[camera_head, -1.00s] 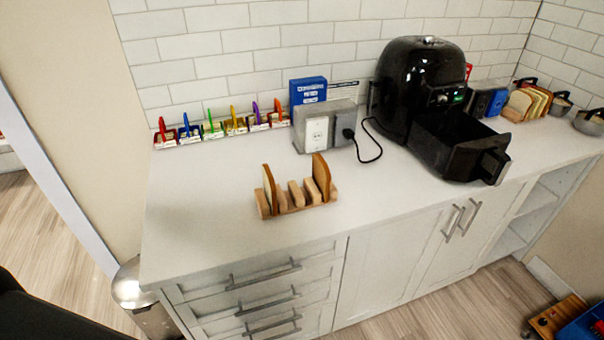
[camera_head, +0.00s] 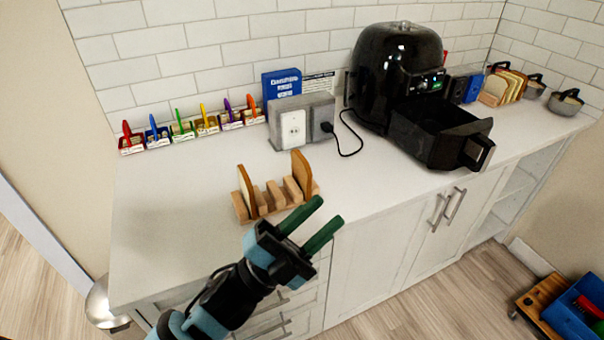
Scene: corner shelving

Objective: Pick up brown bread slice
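A wooden rack (camera_head: 274,198) stands near the front edge of the white counter. It holds two upright bread slices with brown crusts: the left slice (camera_head: 246,190) and the right slice (camera_head: 301,173). More bread slices (camera_head: 503,86) stand in a rack at the far right back of the counter. My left gripper (camera_head: 322,218) is in front of the first rack, at its lower right. Its two green fingers are apart with nothing between them, pointing up and right. It appears apart from the bread. My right gripper is not in view.
A black air fryer (camera_head: 394,75) stands at the back with its drawer (camera_head: 441,136) pulled out. A grey outlet box (camera_head: 301,122) with a plugged cable sits left of it. Several small coloured containers (camera_head: 183,130) line the wall. The counter left of the rack is clear.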

